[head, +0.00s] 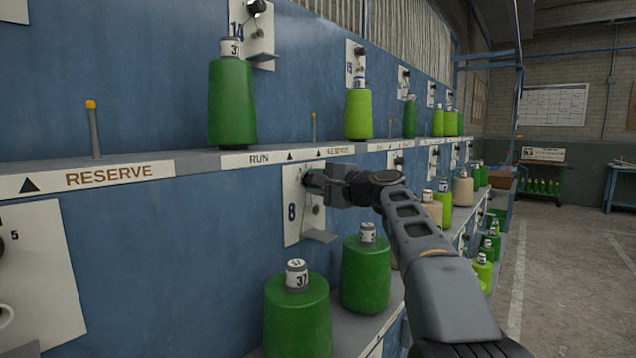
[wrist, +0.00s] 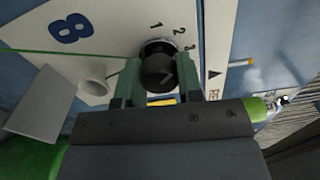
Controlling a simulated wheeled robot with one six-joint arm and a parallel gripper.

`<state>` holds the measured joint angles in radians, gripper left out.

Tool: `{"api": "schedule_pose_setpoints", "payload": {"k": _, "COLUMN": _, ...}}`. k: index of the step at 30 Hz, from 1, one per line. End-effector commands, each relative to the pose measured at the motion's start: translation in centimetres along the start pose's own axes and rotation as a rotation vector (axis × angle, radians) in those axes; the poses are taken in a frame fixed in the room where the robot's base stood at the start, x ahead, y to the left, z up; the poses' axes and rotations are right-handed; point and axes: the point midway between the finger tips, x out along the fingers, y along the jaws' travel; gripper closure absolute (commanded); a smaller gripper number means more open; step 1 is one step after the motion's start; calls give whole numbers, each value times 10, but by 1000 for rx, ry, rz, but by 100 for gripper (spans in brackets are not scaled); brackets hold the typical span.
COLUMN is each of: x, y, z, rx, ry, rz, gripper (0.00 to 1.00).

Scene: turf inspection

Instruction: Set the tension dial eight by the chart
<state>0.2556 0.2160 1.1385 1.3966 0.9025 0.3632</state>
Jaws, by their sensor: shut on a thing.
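Tension dial eight is a black round knob (wrist: 158,70) on the white plate marked 8 (head: 292,228). The numerals 1, 2 and 3 show beside the knob in the wrist view; I cannot make out a pointer setting. My gripper (head: 318,181) reaches the upper part of that plate. In the wrist view its two fingers (wrist: 160,82) stand on either side of the knob and are shut on it. In the head view the gripper hides most of the knob. A white gridded sheet (head: 553,105) hangs on the far wall; its writing is too small to read.
Below the plate stand dark green cones (head: 297,318) and (head: 366,277). A bent tab (head: 318,236) juts from the plate's lower edge. A shelf ledge marked RUN and RESERVE (head: 262,158) runs just above. Open floor (head: 560,270) lies to the right.

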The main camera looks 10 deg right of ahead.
Motion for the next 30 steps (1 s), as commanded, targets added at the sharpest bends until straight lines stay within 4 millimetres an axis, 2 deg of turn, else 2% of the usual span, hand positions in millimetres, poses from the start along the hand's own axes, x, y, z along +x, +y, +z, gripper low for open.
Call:
{"api": "schedule_pose_setpoints", "payload": {"k": 1, "x": 0, "y": 0, "z": 0, "rx": 0, "ry": -1, "rz": 1, "gripper": 64}}
{"api": "schedule_pose_setpoints", "payload": {"k": 9, "x": 0, "y": 0, "z": 0, "rx": 1, "ry": 0, "rz": 1, "gripper": 41}}
{"api": "schedule_pose_setpoints", "payload": {"k": 17, "x": -2, "y": 0, "z": 0, "rx": 1, "ry": 0, "rz": 0, "gripper": 41}}
{"api": "schedule_pose_setpoints", "payload": {"k": 23, "x": -27, "y": 1, "z": 0, "rx": 0, "ry": 3, "rz": 0, "gripper": 41}}
{"api": "schedule_pose_setpoints", "payload": {"k": 30, "x": -78, "y": 1, "z": 0, "rx": -1, "ry": 4, "rz": 0, "gripper": 41}}
